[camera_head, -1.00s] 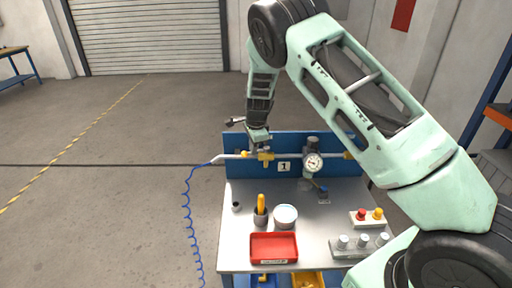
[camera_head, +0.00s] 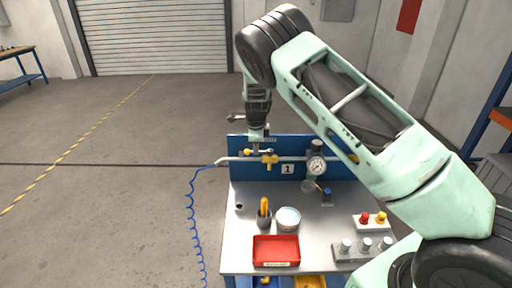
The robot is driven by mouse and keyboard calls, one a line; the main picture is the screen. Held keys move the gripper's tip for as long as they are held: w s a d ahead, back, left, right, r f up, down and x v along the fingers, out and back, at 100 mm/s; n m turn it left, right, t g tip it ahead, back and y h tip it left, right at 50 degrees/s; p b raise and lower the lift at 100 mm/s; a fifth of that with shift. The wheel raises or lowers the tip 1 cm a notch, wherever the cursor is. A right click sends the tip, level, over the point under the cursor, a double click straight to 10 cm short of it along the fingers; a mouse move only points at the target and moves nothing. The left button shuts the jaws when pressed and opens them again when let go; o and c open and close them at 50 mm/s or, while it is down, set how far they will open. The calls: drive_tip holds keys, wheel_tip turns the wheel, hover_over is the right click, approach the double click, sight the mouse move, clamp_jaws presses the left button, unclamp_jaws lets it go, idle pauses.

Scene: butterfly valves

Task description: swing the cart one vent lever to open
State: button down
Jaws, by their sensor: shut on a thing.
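The cart labelled 1 (camera_head: 287,169) has a blue back panel (camera_head: 240,174) with a pale pipe (camera_head: 228,160) running across it. A yellow valve body (camera_head: 270,162) sits on the pipe, left of the label. A small yellow-ended lever (camera_head: 248,152) shows just above the pipe, beside the valve body. My gripper (camera_head: 258,149) points down from above and is shut on the lever. Its fingers hide the middle of the lever, so its exact angle is hard to tell.
A pressure gauge (camera_head: 317,166) stands right of the label. The grey cart top (camera_head: 335,225) holds a red tray (camera_head: 276,250), a white-rimmed tub (camera_head: 288,218), a cup with a yellow-handled tool (camera_head: 264,212) and a block with red and yellow buttons (camera_head: 373,220). A blue coiled hose (camera_head: 192,215) hangs at the left.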

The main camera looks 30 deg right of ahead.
drive_tip(key=shift+r, duration=0.1)
drive_tip(key=c, duration=1.5)
unclamp_jaws()
drive_tip(key=s+r+b, duration=0.1)
drive_tip(key=r+b, duration=0.1)
drive_tip(key=r, duration=0.6)
drive_tip(key=s+a+r+b, duration=0.1)
drive_tip(key=s+r+b, duration=0.1)
drive_tip(key=r, duration=0.7)
drive_tip(key=shift+a+b, duration=0.25)
drive_tip(key=shift+b, duration=0.5)
drive_tip(key=shift+f, duration=0.1)
